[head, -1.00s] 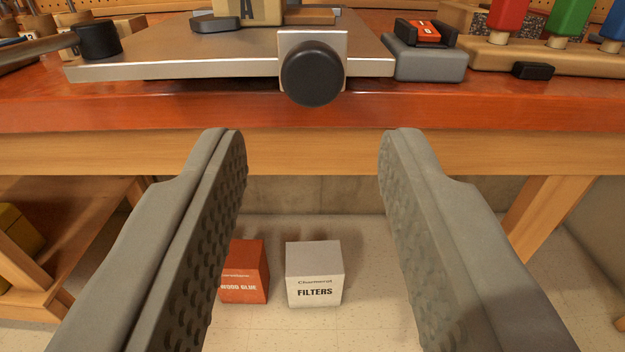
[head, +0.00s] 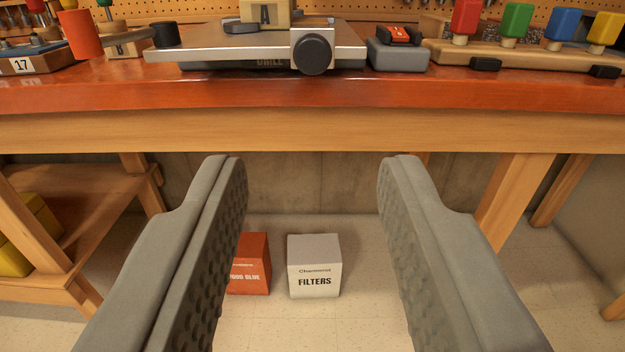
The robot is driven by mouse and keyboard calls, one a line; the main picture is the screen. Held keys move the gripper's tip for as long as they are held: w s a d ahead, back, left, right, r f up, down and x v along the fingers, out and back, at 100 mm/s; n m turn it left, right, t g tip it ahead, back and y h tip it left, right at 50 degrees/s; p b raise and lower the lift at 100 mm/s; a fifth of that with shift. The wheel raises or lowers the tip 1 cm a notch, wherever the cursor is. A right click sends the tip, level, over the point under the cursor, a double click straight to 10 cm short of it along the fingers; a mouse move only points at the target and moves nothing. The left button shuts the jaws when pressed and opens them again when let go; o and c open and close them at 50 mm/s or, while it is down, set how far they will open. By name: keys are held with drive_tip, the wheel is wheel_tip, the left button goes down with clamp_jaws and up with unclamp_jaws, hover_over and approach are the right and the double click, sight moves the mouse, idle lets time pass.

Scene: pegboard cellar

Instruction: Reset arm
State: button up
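My gripper (head: 311,165) is open and empty, with its two grey padded fingers wide apart. It is in front of the wooden workbench (head: 300,132), with the fingertips just below the bench's front edge in the picture. Nothing is between the fingers except the view of the wall and floor beyond. The rest of my arm is not in view.
On the bench stand a metal plate with a black knob (head: 312,54), a grey block with a red switch (head: 399,48) and a rack with coloured handles (head: 511,56). An orange box (head: 251,264) and a white filters box (head: 314,267) sit on the floor. A wooden shelf (head: 80,190) is at left.

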drive_tip(key=s+r, duration=0.5)
drive_tip(key=s, duration=0.6)
drive_tip(key=s+r, duration=0.5)
drive_tip(key=s, duration=0.7)
drive_tip(key=s+r, duration=0.6)
drive_tip(key=s, duration=0.5)
drive_tip(key=shift+s+g, duration=0.3)
drive_tip(key=shift+o, duration=0.4)
drive_tip(key=shift+w+r, duration=0.1)
drive_tip(key=shift+r, duration=0.05)
